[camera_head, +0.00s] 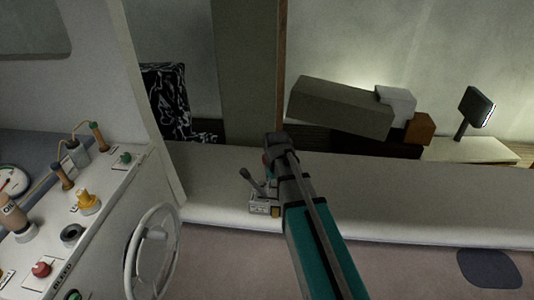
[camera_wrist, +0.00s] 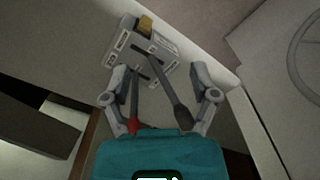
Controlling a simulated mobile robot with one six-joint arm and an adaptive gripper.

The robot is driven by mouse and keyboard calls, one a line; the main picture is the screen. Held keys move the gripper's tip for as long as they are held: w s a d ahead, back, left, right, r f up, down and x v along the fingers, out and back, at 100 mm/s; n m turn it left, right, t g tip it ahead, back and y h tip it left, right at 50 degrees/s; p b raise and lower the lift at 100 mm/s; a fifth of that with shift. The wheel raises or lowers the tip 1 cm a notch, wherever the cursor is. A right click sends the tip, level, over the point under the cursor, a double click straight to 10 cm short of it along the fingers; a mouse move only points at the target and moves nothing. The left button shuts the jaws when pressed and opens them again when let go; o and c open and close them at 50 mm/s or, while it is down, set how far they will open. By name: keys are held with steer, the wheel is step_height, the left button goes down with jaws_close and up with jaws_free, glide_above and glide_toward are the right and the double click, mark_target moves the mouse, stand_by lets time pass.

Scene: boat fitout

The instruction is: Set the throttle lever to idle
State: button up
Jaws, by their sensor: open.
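A pale control box (camera_wrist: 122,48) with slots and small labels stands on the white ledge. Two levers rise from it: one with a dark knob (camera_wrist: 182,118) and one with a red knob (camera_wrist: 134,126). The labels are too small to read, so I cannot tell which is the throttle lever. My gripper (camera_wrist: 158,70) is open, with one finger on each side of the pair of levers. I see no clear contact. In the head view the box (camera_head: 260,207) and the dark-knobbed lever (camera_head: 251,182) show left of my arm, which hides part of the box.
A yellow block (camera_wrist: 145,23) is on the box. A white steering wheel (camera_head: 150,250) and a console (camera_head: 100,220) with bottles and knobs stand to the left. Boxes (camera_head: 340,105) and a small screen (camera_head: 478,106) are behind. The ledge (camera_head: 430,200) to the right is clear.

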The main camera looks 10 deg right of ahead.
steer(key=w+r+n+p, duration=0.3)
steer(key=w+r+p, duration=0.1)
steer(key=w, duration=0.4)
steer(key=w+r+n+p, duration=0.2)
steer(key=w+r+p, duration=0.2)
steer(key=w, duration=0.5)
step_height(320, 180, up, 2)
steer(key=shift+r+n+p, duration=0.1)
steer(key=shift+n+p, duration=0.3)
steer(key=shift+d, duration=0.1)
step_height(320, 180, down, 14)
steer(key=b, duration=1.4)
steer(key=shift+r, duration=0.1)
